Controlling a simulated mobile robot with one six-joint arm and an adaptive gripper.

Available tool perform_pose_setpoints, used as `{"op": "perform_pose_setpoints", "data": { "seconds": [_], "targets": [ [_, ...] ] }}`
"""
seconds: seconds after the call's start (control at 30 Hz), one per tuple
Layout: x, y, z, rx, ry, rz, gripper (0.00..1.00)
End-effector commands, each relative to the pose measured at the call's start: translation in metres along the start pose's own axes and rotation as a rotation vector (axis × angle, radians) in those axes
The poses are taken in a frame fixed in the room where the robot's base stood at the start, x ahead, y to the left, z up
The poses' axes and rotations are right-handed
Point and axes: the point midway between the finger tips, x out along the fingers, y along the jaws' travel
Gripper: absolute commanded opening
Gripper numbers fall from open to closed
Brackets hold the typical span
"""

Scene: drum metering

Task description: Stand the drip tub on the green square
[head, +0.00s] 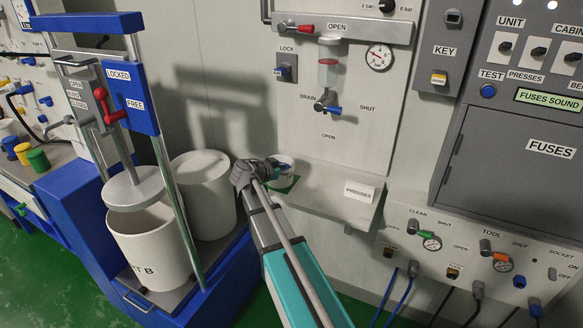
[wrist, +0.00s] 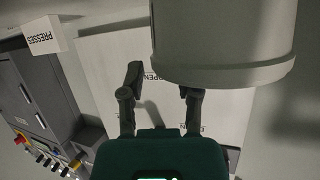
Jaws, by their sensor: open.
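The small white drip tub (head: 287,160) is at the left end of the grey wall shelf, partly hidden by my gripper. The green square (head: 284,187) shows under and in front of it. The tub looks upright over the square; its base is too hidden to tell how fully it lies inside. My gripper (head: 270,170) is beside the tub, at its near left. In the wrist view, which is upside down, the tub (wrist: 222,45) is large at upper right. My gripper (wrist: 160,82) is open, its fingers apart. One finger is close by the tub's rim; contact is unclear.
A PRESSES sign (head: 359,191) stands on the right part of the shelf (head: 325,188). Above is a drain bowl (head: 328,72) with a blue-handled valve (head: 333,109). At left, a blue press holds a white drum (head: 150,250), with another drum (head: 205,195) behind.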

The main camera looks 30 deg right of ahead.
Motion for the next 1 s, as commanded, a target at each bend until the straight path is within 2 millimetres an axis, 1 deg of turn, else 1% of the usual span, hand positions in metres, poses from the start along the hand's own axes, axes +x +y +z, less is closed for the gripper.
{"op": "perform_pose_setpoints", "data": {
  "seconds": [0.03, 0.3, 0.5, 0.6, 0.73, 1.0],
  "targets": [
    [-0.009, 0.001, -0.002, -0.001, 0.000, -0.001, 0.43],
    [-0.053, 0.001, -0.003, -0.001, 0.001, -0.003, 0.43],
    [-0.083, 0.000, -0.002, -0.002, 0.001, -0.002, 0.43],
    [-0.092, 0.000, -0.002, -0.001, 0.000, -0.001, 0.43],
    [-0.100, 0.000, -0.001, -0.001, 0.000, -0.001, 0.43],
    [-0.103, 0.000, 0.000, 0.000, 0.000, 0.000, 0.43]
  ]
}}
